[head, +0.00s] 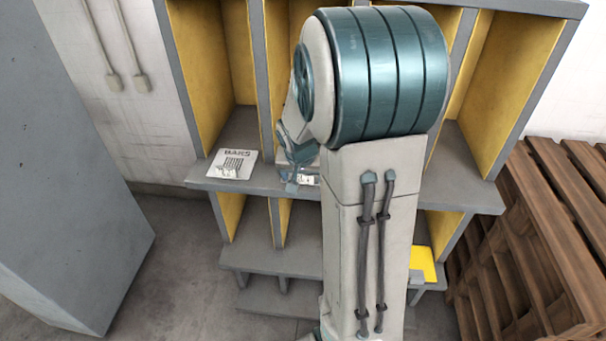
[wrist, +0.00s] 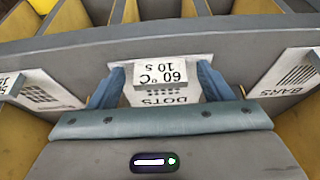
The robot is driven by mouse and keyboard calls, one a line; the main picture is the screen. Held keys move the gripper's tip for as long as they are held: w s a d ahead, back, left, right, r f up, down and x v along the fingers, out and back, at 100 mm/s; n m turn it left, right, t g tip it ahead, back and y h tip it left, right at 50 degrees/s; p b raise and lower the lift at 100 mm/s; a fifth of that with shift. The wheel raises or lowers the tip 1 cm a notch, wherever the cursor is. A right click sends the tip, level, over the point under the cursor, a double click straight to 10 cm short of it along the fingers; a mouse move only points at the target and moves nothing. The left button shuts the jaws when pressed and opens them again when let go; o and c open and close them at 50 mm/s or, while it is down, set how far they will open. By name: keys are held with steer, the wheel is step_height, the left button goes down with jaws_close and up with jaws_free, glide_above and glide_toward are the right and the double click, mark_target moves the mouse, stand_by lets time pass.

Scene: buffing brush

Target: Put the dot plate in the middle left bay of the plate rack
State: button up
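The dot plate (wrist: 165,100) lies under my gripper in the wrist view, with its "DOTS" lettering upside down. A raised block labelled "60 °C 10 s" (wrist: 160,73) stands on it. The fingers of my gripper (wrist: 161,82) are on either side of this block, with a narrow gap showing at each side. In the head view my gripper (head: 300,172) is low over the shelf front, mostly hidden by my arm, and only a sliver of white shows below it. The plate rack (head: 270,181) is grey with yellow-lined bays, and my arm covers its middle.
A white BARS plate (head: 237,163) lies on the shelf left of my gripper; it shows at right in the wrist view (wrist: 290,75). Another lined plate (wrist: 45,97) is at left there. A wooden pallet stack (head: 545,235) stands right of the rack, a grey cabinet (head: 70,170) left.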

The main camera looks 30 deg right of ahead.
steer(key=shift+r, duration=0.1)
steer(key=shift+r, duration=0.55)
steer(key=v, duration=1)
steer(key=s+a+f+n+y, duration=0.1)
steer(key=s+a+n+y, duration=0.1)
steer(key=s+a+n, duration=0.4)
steer(key=s+a, duration=0.5)
steer(key=s, duration=0.5)
steer(key=shift+a+n+g+y+b, duration=0.3)
steer(key=shift+a+n+g+b, duration=0.05)
steer(key=shift+n+g, duration=0.05)
